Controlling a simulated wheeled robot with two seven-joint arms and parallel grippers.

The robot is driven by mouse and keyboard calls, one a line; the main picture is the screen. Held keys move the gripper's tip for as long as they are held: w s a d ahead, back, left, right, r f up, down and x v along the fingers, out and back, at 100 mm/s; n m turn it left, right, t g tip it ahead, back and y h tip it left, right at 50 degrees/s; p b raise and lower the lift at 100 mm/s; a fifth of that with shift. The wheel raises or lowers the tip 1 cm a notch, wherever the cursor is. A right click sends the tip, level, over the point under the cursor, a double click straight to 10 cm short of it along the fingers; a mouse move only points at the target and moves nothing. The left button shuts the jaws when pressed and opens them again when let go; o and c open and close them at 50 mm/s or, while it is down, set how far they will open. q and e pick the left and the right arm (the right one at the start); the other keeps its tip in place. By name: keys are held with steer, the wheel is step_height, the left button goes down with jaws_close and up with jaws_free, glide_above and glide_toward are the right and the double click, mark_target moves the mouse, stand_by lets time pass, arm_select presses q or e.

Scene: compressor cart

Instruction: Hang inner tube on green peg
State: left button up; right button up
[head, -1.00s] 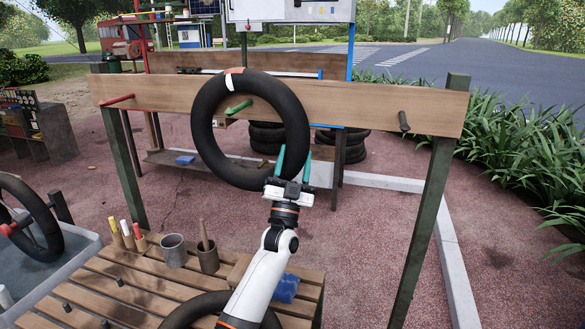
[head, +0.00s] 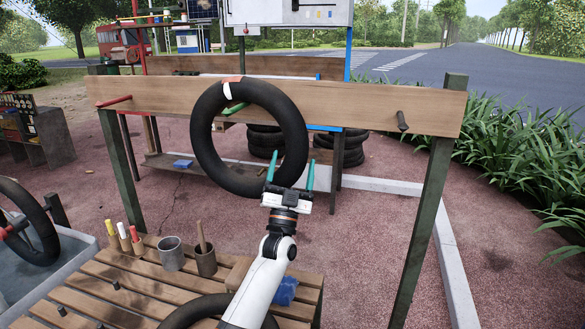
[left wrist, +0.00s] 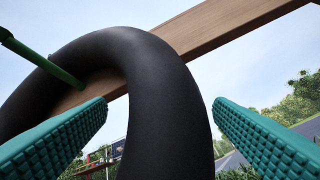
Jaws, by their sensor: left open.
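The black inner tube (head: 294,125), with a white patch and a reddish patch at its top, hangs upright in front of the wooden board. The green peg (head: 235,108) passes through its hole, close under the top of the ring. In the left wrist view the green peg (left wrist: 48,63) runs across the tube (left wrist: 168,95) from the board inside the ring. My left gripper (head: 291,172) is open at the tube's lower right. In the left wrist view, its teal fingers (left wrist: 160,125) stand apart with the tube showing between them. My right gripper is out of view.
The board (head: 350,105) also carries a red peg (head: 113,100) and a dark peg (head: 402,122). Below stands a slatted bench (head: 100,285) with cups, markers and another tube (head: 195,310). A further tube (head: 40,225) is at the basin, left. Ground right of the arm is clear.

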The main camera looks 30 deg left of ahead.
arm_select(q)
steer(key=shift+f, duration=0.15)
steer(key=b+v, duration=0.2)
steer(key=v, duration=0.9)
steer(key=shift+s+f, duration=0.3)
steer(key=shift+d, duration=0.1)
